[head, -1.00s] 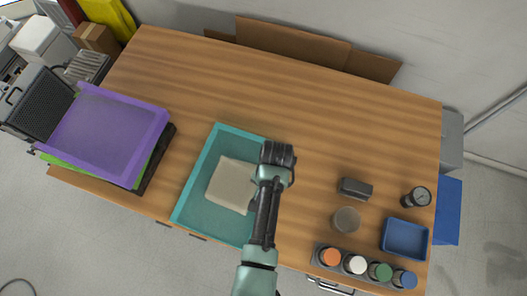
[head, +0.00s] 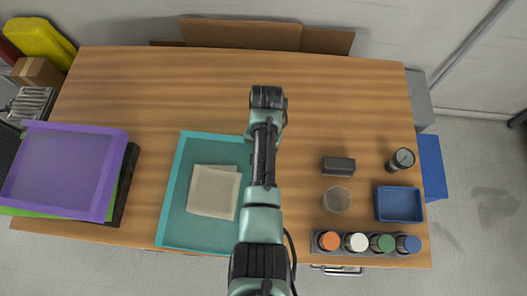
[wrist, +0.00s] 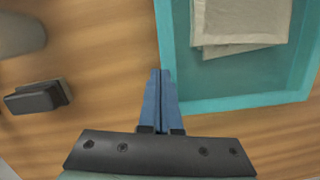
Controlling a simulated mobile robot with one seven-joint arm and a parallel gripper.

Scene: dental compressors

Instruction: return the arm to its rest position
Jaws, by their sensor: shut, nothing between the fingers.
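My arm reaches forward over the middle of the table in the head view, just right of the teal tray. My gripper (wrist: 161,88) shows in the wrist view with its two blue fingers pressed together and nothing between them. It is above the wooden tabletop, beside the rim of the teal tray (wrist: 240,104). In the head view the fingertips are hidden under the dark wrist end of my arm. The teal tray (head: 172,205) holds a folded beige cloth (head: 214,191), and my arm covers part of its right side.
Right of my arm stand a dark block (head: 338,167), a round clear dish (head: 337,199), a gauge (head: 401,159), a blue bin (head: 399,204) and a rack of capped bottles (head: 357,242). A purple tray (head: 66,170) lies at left. The table's back (head: 200,75) is clear.

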